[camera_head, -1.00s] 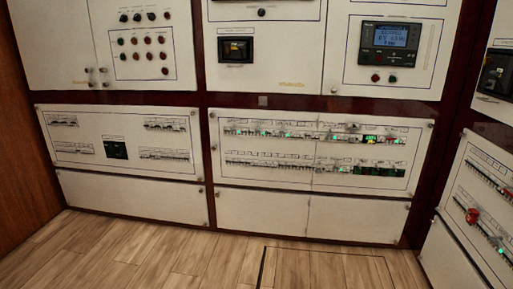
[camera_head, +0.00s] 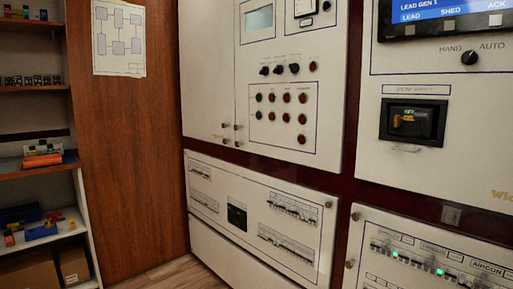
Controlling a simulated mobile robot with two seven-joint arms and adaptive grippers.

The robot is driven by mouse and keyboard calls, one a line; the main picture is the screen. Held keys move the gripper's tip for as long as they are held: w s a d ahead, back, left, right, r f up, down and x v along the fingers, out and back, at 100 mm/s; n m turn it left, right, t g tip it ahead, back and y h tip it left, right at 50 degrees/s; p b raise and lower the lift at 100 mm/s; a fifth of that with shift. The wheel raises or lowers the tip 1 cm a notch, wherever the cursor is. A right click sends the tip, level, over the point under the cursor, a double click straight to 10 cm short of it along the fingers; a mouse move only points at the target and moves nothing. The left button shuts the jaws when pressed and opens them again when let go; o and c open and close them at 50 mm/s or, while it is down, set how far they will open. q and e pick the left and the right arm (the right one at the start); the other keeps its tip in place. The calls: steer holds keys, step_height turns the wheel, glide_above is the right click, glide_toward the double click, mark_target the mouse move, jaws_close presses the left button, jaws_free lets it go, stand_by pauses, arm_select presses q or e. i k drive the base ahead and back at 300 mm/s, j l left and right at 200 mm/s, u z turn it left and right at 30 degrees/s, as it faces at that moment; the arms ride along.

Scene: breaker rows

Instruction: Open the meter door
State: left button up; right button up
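A white cabinet door with a small grey display (camera_head: 259,18), dark selector knobs (camera_head: 280,69) and several red buttons (camera_head: 281,115) stands in the upper middle. It looks shut. To its left is a plain white door (camera_head: 208,70), also shut. Small round knobs (camera_head: 231,134) sit along the seam between the two doors, near their lower edges. I cannot read a label that names the meter door. Neither of my grippers is in view.
Below is a white breaker panel (camera_head: 236,245) with a dark display. At right are a breaker switch panel (camera_head: 413,121) and a blue screen (camera_head: 440,10). A shelf unit (camera_head: 40,145) with coloured items stands at left, beside a wooden wall (camera_head: 130,150) bearing a paper diagram (camera_head: 119,36).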

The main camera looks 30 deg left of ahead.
mark_target(309, 35)
steer(key=i+j+u, duration=0.5)
steer(key=i, duration=0.2)
steer(key=i+j+u, duration=0.1)
steer(key=i+u, duration=0.15)
steer(key=i, duration=0.1)
